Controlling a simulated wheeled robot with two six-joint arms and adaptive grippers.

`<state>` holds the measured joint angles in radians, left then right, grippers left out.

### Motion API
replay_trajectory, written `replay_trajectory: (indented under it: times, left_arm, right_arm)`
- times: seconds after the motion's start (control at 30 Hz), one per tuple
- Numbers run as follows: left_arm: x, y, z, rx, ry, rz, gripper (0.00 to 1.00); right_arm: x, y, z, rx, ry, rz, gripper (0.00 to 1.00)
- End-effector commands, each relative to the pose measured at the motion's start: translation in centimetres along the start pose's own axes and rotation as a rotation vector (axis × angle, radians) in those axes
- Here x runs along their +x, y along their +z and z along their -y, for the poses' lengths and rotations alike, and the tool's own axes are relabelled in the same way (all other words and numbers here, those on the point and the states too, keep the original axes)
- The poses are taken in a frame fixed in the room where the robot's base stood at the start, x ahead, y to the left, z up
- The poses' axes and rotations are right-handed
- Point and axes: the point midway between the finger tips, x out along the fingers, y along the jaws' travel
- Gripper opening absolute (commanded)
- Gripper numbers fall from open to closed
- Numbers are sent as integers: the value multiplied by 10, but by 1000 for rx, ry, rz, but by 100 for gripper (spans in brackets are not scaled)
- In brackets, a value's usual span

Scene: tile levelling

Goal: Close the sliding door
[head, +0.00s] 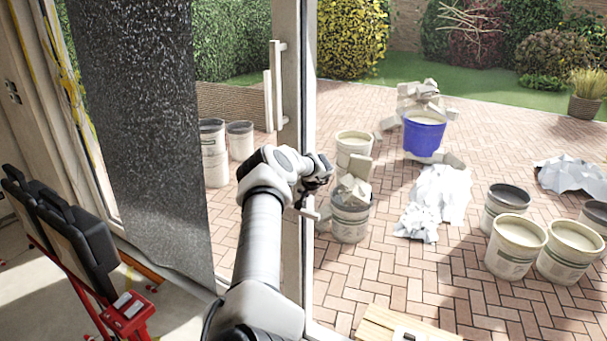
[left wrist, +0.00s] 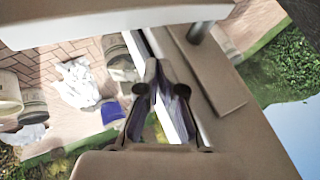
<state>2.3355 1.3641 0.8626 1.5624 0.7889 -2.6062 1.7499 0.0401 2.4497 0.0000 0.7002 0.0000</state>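The sliding door's upright frame (head: 291,60) stands in the middle of the head view, with a pale vertical bar handle (head: 273,86) on it. The door stands open, with a clear view to the patio on its right. My left gripper (head: 316,190) is at the right edge of this frame, below the handle; its fingers are partly hidden by the wrist. In the left wrist view my left gripper (left wrist: 155,66) has its dark fingertips drawn together, with no object seen between them. The door frame (left wrist: 262,145) and handle (left wrist: 205,70) show beside the fingers. My right gripper is not in view.
A dark speckled sheet (head: 145,130) hangs at the left. Black cases (head: 75,235) on a red stand are at lower left. Outside, a bucket with rubble (head: 350,215), a blue bucket (head: 424,138) and several pale buckets stand on brick paving. A wooden piece (head: 385,328) lies at the bottom.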

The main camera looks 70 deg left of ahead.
Motion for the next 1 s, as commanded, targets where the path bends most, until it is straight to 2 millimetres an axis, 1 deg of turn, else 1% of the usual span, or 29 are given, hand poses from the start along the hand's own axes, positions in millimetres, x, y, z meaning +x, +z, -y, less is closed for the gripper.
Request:
replay_trajectory:
  times: [0.13,0.27,0.83,0.9,1.0]
  left_arm:
    - [0,0,2,-1,-3,3,0]
    - [-6,-3,5,-3,0,2,0]
    - [-63,-34,33,-5,0,-1,0]
    - [-73,-41,39,-2,-6,-1,0]
    - [-79,-44,42,-1,-6,1,0]
  right_arm:
    - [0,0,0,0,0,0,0]
    - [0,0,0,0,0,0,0]
    - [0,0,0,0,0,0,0]
    - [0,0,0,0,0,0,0]
    - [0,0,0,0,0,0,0]
